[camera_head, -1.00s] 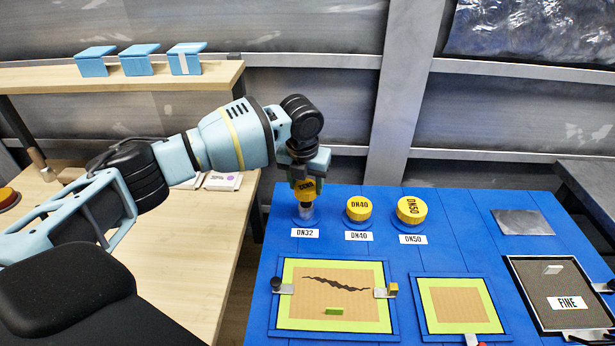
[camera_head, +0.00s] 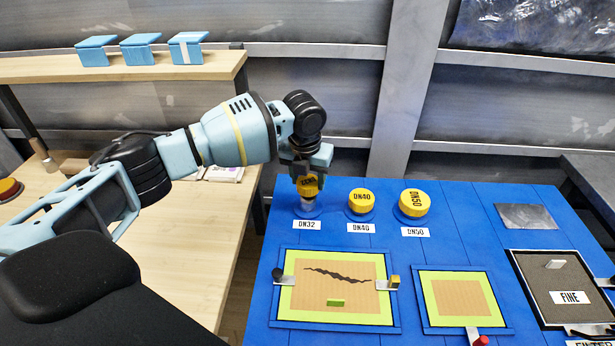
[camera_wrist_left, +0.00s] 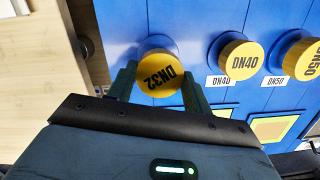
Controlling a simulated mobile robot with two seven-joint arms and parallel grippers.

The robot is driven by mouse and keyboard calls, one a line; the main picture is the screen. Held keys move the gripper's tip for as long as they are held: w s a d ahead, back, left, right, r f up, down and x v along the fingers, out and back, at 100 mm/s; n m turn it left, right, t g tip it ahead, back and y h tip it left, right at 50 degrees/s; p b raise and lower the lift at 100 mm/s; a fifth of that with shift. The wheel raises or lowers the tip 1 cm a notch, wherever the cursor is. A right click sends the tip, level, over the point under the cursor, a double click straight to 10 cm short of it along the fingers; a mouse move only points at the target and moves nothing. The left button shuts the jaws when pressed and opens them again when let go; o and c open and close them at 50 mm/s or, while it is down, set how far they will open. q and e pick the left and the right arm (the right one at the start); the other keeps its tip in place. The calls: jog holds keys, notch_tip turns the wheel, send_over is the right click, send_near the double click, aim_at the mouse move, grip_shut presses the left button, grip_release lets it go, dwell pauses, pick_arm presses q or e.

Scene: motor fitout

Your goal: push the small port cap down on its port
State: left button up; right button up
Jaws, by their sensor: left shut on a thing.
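The small yellow port cap marked DN32 (camera_head: 308,186) is between the fingers of my left gripper (camera_head: 306,178), which is shut on it. In the left wrist view the cap (camera_wrist_left: 160,73) sits between the two fingers with its lettered top showing. The DN32 port (camera_head: 307,207), a pale tube on a blue base behind the DN32 label, is directly below the cap. The cap is at the tube's top; whether it touches or is seated I cannot tell. My right gripper is not in view.
The DN40 cap (camera_head: 361,201) and DN50 cap (camera_head: 413,203) sit on their ports to the right, close by. The blue panel (camera_head: 463,213) also bears framed patches (camera_head: 338,322) in front. A wooden table (camera_head: 190,260) is at left.

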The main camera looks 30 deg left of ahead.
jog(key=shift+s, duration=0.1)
pick_arm(q)
jog(key=shift+f, duration=0.1)
dwell(0.5)
jog(key=shift+f, duration=1)
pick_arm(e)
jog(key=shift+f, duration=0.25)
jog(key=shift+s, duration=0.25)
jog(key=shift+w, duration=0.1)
